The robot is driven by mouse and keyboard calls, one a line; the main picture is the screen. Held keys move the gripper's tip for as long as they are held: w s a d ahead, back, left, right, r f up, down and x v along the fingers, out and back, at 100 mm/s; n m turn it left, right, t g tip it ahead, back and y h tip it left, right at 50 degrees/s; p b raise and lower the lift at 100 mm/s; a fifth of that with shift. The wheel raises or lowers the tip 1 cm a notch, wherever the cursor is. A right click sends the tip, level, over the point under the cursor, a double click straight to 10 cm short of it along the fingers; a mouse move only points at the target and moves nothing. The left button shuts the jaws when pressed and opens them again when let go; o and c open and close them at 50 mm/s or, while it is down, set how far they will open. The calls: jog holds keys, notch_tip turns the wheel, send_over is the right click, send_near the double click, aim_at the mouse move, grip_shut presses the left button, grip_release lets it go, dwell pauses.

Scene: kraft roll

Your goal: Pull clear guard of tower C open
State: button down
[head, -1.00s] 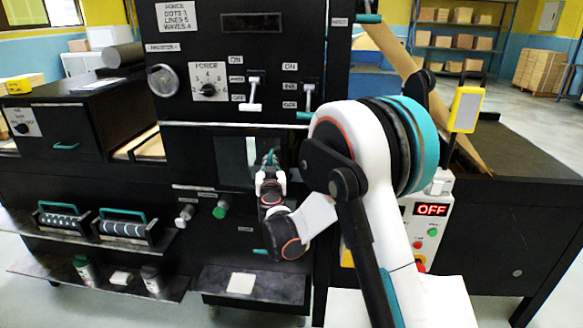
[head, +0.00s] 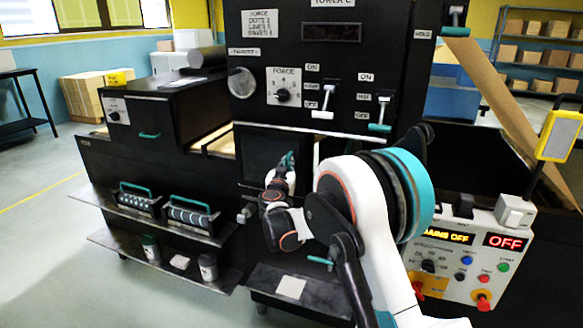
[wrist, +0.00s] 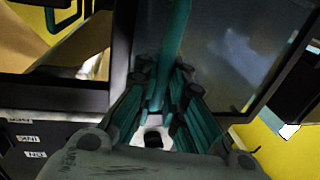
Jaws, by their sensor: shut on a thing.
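The clear guard (head: 256,150) of tower C is a dark-framed see-through panel on the front of the black tower, below the FORCE dial in the head view. In the wrist view its pane (wrist: 235,60) fills the upper right, inside a dark frame. Its teal handle (wrist: 178,35) runs down between my fingers. My gripper (head: 287,166) is at the guard's right part and is shut on this handle. My gripper also shows in the wrist view (wrist: 157,108), its teal fingers around the handle's lower end. I cannot tell how far the guard stands open.
Two levers (head: 328,100) and a FORCE dial (head: 283,94) sit above the guard. Shelves with rollers (head: 190,215) and jars stand at lower left. A control box (head: 465,265) reading OFF is at right. Open floor (head: 40,240) lies at far left.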

jog(key=shift+a, duration=0.1)
jog(key=c, duration=1.7)
grip_release()
jog(key=shift+o, duration=0.2)
jog(key=s+a, duration=0.1)
jog(key=s, duration=1.1)
jog(key=shift+a, duration=0.2)
